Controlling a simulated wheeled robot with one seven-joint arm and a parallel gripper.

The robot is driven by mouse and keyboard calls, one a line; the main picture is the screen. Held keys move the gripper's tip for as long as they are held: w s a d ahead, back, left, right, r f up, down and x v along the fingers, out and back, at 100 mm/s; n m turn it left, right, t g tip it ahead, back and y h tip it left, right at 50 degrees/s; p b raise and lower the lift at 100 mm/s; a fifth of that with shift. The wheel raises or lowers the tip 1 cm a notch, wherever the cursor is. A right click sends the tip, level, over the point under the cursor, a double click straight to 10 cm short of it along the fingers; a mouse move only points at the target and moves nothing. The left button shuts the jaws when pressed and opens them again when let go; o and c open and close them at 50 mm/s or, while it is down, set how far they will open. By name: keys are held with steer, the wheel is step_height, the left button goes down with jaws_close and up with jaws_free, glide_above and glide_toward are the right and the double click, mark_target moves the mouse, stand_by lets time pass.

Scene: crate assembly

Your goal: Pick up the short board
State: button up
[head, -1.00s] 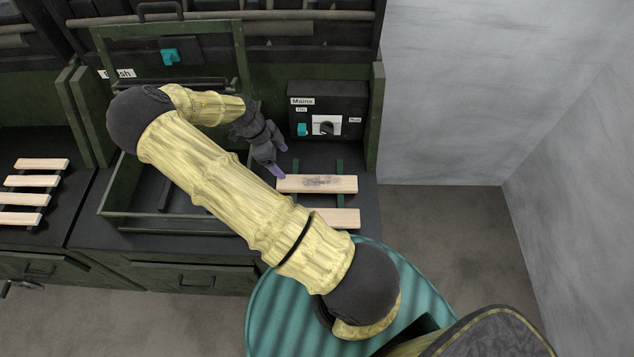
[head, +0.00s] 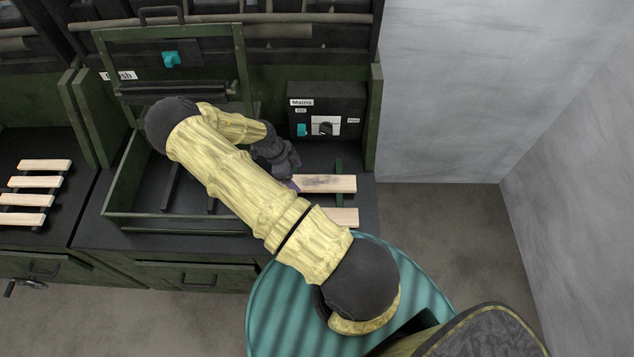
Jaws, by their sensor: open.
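Two pale wooden boards lie on the dark bench at the right, across green rails. The rear board (head: 328,184) shows most of its length; its left end is behind my gripper. The front board (head: 346,216) is largely hidden by my arm, so I cannot compare their lengths. My gripper (head: 292,186) is at the left end of the rear board, with a bluish fingertip just showing. Its jaws are open, and the second finger is hidden. I cannot tell whether it touches the board.
A control box labelled Mains (head: 326,110) stands behind the boards. A green-framed open tray (head: 125,190) is left of my gripper. Several pale slats (head: 40,181) lie on the far-left bench. A grey wall (head: 440,90) bounds the right side.

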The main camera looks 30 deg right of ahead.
mark_target(303, 182)
steer(key=p+x, duration=0.1)
steer(key=x, duration=0.3)
steer(key=shift+d, duration=0.2)
steer(key=c, duration=1.1)
steer(key=shift+r, duration=0.1)
step_height(303, 182, up, 10)
steer(key=shift+b, duration=1.1)
